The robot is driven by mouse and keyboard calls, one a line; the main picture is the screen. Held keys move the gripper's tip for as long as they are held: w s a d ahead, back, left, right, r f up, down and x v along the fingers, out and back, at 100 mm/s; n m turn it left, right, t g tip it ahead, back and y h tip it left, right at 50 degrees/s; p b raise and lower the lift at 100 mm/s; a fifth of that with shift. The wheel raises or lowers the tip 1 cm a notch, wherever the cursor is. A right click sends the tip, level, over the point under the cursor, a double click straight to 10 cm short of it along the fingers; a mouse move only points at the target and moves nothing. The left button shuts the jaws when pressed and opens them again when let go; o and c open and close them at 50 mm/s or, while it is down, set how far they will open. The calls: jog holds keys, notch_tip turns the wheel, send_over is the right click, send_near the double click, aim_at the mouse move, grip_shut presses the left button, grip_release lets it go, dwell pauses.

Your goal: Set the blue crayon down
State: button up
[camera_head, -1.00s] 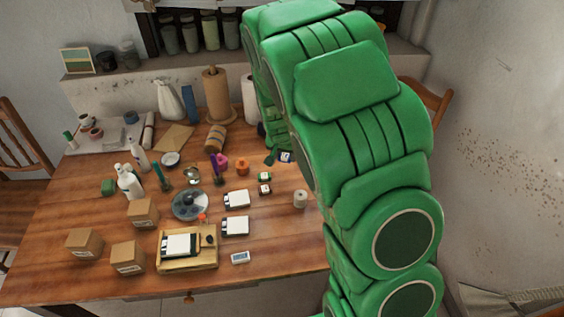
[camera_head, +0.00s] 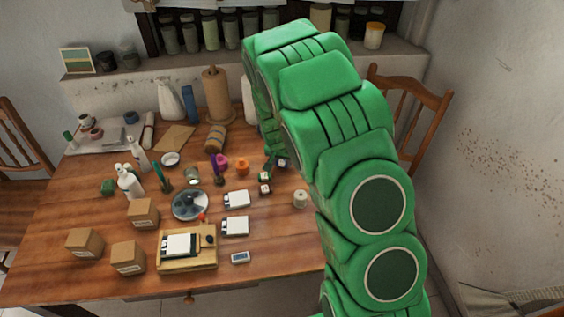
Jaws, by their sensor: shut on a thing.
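My gripper (camera_head: 271,162) is at the end of my green arm, low over the right part of the wooden table (camera_head: 285,225). It is small in the view and partly covered by the arm. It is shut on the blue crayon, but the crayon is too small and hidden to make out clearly. I cannot tell whether the crayon touches the table. Small jars (camera_head: 265,189) stand just below the gripper in the picture, and an orange pot (camera_head: 242,167) stands to its left.
A white spool (camera_head: 300,198) stands right of the jars. White boxes (camera_head: 236,199), a grey round palette (camera_head: 190,205) and cardboard boxes (camera_head: 128,257) lie further left and nearer. A paper roll (camera_head: 218,95) stands behind. Bare wood shows at the table's front right.

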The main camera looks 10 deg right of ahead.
jog(key=shift+f, duration=0.5)
jog(key=o, duration=1)
jog(key=shift+f, duration=0.1)
jog(key=shift+v, duration=6.15)
jog(key=o, duration=0.6)
jog(key=shift+c, duration=0.2)
